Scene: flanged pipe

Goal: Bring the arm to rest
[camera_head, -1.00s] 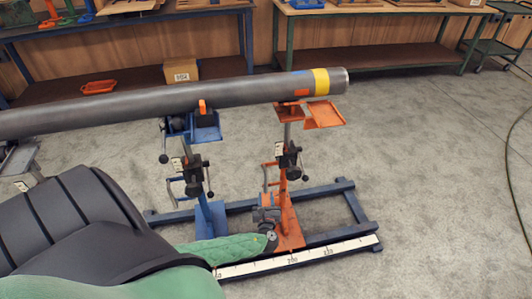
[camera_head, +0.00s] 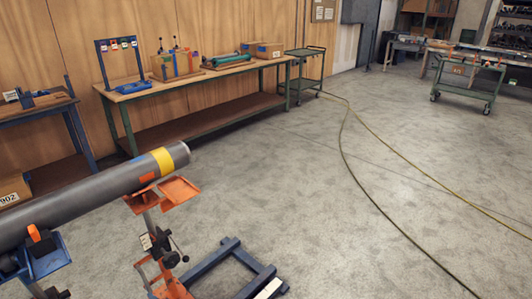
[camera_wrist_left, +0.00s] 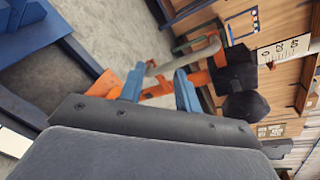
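In the wrist view my left gripper (camera_wrist_left: 160,88) shows two blue fingers standing apart. Orange metal of a pipe stand (camera_wrist_left: 106,84) shows behind and between them; I see no clear grip on it. A black knob (camera_wrist_left: 243,107) and a pale bent handle (camera_wrist_left: 190,58) are just beyond the fingers. In the head view the grey pipe (camera_head: 95,195), with a yellow band (camera_head: 163,160) near its end, lies on an orange stand (camera_head: 176,190) and a blue stand (camera_head: 48,257). Neither of my grippers shows in the head view.
A green-legged workbench (camera_head: 190,81) stands along the wooden wall. A green cart (camera_head: 303,68) is beside it, another cart (camera_head: 466,88) farther right. A hose (camera_head: 350,160) crosses the open concrete floor. A blue floor frame (camera_head: 240,262) lies under the stands.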

